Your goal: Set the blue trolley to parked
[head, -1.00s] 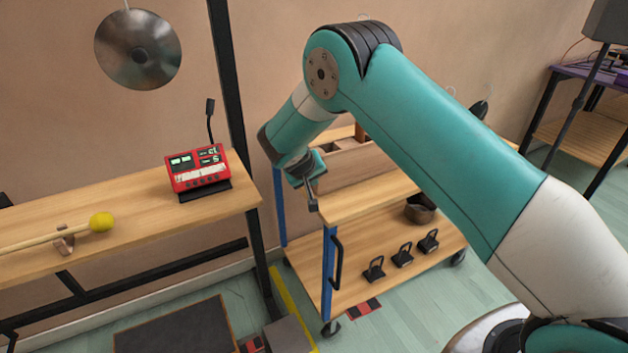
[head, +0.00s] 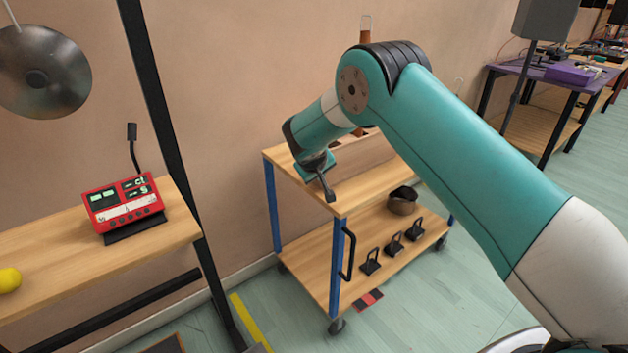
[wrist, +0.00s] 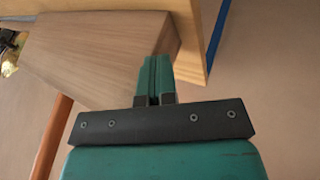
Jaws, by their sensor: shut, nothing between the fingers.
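The blue trolley (head: 336,268) stands by the wall right of the bench, with blue posts, two wooden shelves and a black handle (head: 349,255) on its near end. Its top's edge and a blue post (wrist: 217,32) show in the wrist view. My gripper (head: 330,196) is shut and empty at the trolley's near top end, above the handle and off it. The wrist view shows its closed fingers (wrist: 155,70) in front of a wooden box. I cannot tell if they touch the trolley. My arm hides part of the top.
A bench with a red device (head: 125,207) stands left. Several small items, among them a dark bowl (head: 403,204), sit on the lower shelf. A red-and-black floor mark (head: 368,300) and yellow tape (head: 240,318) lie nearby. Right of the trolley is open floor, then a purple table (head: 535,70).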

